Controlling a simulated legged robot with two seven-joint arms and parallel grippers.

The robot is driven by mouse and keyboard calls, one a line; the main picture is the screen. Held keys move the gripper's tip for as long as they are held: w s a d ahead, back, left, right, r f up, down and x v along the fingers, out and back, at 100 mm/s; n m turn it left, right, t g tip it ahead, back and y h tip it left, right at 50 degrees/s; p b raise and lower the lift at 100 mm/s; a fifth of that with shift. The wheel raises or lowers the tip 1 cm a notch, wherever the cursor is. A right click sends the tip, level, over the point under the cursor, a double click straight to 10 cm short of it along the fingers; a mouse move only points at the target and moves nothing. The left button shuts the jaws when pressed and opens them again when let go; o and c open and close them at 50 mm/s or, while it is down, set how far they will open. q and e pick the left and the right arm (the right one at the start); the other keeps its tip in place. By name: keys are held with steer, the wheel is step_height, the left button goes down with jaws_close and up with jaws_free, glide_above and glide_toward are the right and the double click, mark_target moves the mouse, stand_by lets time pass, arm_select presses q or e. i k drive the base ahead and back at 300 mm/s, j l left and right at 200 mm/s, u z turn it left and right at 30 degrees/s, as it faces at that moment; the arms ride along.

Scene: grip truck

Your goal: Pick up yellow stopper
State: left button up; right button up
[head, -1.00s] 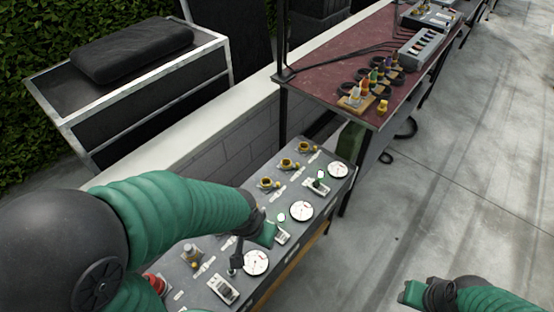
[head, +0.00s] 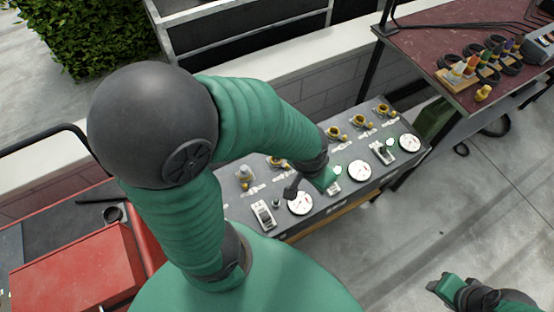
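A small yellow stopper (head: 483,93) stands upright near the front edge of the dark red table (head: 428,50) in the upper right. It is beside a wooden holder (head: 452,82) with coloured pieces. My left gripper (head: 326,181) is over the grey control panel (head: 262,193), well apart from the stopper. My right gripper (head: 440,285) is low over the floor at the bottom right, also far from the stopper. Both are too small and turned to show whether their fingers are open. No object shows in either.
The panel carries white dials (head: 360,171), yellow valves (head: 333,133) and switches (head: 264,214). Black cable coils (head: 511,66) lie on the red table behind the stopper. A red box (head: 75,275) is at the lower left.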

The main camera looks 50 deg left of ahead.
mark_target(480, 95)
steer(key=i+l, duration=0.3)
steer(key=i, duration=0.15)
steer(key=i+l, duration=0.3)
steer(key=i+l+u, duration=0.75)
steer(key=i+l, duration=0.15)
steer(key=i+l+u, duration=0.25)
steer(key=l, duration=0.25)
steer(key=i+l+u, duration=0.25)
steer(key=l, duration=0.15)
steer(key=k+u, duration=0.1)
steer(key=u, duration=0.45)
